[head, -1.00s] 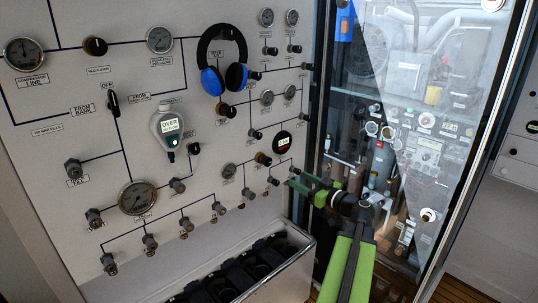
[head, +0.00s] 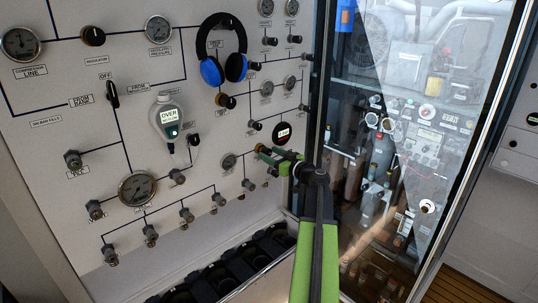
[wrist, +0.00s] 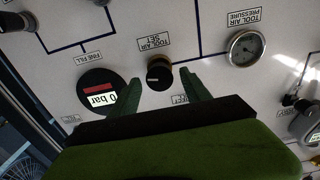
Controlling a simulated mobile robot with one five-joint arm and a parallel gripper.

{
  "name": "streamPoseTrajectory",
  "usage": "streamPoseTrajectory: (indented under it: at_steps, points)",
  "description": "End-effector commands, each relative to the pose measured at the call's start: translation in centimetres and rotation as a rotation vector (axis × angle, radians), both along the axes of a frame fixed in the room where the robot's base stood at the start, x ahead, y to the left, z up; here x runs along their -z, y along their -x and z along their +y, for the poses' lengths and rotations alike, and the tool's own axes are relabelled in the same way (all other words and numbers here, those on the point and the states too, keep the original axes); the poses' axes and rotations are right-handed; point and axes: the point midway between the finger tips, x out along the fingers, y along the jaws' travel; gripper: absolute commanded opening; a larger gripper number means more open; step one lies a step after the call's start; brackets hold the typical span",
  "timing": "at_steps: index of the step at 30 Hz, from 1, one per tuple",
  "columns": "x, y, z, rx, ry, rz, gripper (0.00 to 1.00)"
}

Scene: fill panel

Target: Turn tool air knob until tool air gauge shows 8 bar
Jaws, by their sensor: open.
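The tool air knob (wrist: 158,75) is black and brass, under an upside-down "TOOL AIR SET" label in the wrist view. My gripper (wrist: 161,78) is open, with one green finger on each side of the knob; I cannot tell whether they touch it. The tool air gauge (wrist: 246,47) is a small round dial with a "TOOL AIR PRESSURE" label, right of the knob. It also shows in the head view (head: 229,161), left of my gripper (head: 264,152); its reading is too small to make out. The knob is mostly hidden behind my gripper in the head view.
A round black display (wrist: 100,93) reading 0 bar sits close to one finger. A grey hand-held meter (head: 168,118) and blue-black headphones (head: 223,60) hang on the panel (head: 60,145). A glass door (head: 410,130) stands right of my arm.

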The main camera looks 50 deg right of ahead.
Motion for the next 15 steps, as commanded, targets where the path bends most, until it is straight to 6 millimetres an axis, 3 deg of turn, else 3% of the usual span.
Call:
streamPoseTrajectory:
  at_steps: [11,15]
  points:
    - [0.0,-0.86,0.0,0.0,0.0,0.0,0.55]
    - [0.0,-0.87,0.02,-0.001,0.0,0.0,0.37]
